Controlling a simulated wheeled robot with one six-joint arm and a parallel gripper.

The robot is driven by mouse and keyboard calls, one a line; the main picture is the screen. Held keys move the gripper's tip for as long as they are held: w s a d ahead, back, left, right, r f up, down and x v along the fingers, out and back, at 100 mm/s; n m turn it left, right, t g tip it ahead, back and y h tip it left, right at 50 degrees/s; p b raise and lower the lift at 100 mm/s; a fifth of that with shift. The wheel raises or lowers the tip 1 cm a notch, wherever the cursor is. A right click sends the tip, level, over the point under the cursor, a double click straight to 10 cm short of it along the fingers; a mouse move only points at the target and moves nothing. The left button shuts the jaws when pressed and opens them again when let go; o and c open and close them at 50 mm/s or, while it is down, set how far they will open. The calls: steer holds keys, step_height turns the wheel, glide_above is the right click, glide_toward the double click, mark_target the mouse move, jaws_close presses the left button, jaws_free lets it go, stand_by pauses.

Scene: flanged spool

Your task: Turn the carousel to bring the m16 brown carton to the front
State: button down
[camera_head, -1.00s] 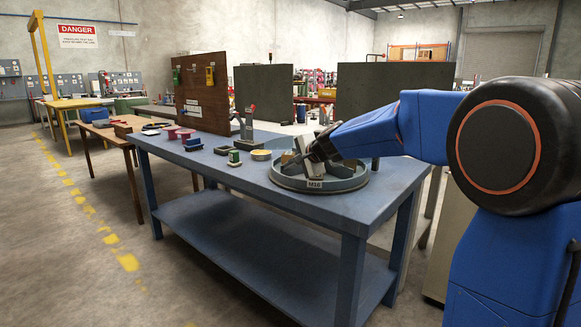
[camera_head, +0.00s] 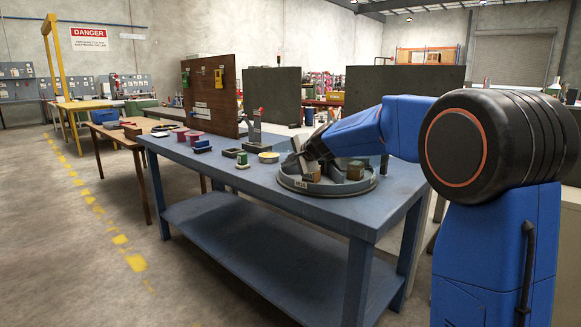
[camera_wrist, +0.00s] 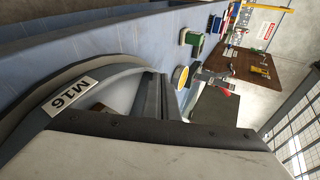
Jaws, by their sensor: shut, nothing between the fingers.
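The round grey carousel (camera_head: 340,192) stands on the blue bench, with upright dividers. Its rim label (camera_head: 301,184) is at the front left; it reads M16 in the wrist view (camera_wrist: 67,97). A brown carton (camera_head: 355,170) sits in the right part of the carousel. Another brown piece (camera_head: 310,173) shows near the middle, partly hidden; I cannot tell which carton belongs to M16. My gripper (camera_head: 300,160) is shut and empty, low over the carousel's left part beside a pale upright piece. My arm hides the back of the carousel. I cannot tell whether my gripper touches a divider.
A brown tool board (camera_head: 212,95) rises behind. The bench's front edge (camera_head: 260,198) is clear.

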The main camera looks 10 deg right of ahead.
steer(key=shift+w+a, duration=0.2)
steer(key=shift+w, duration=1)
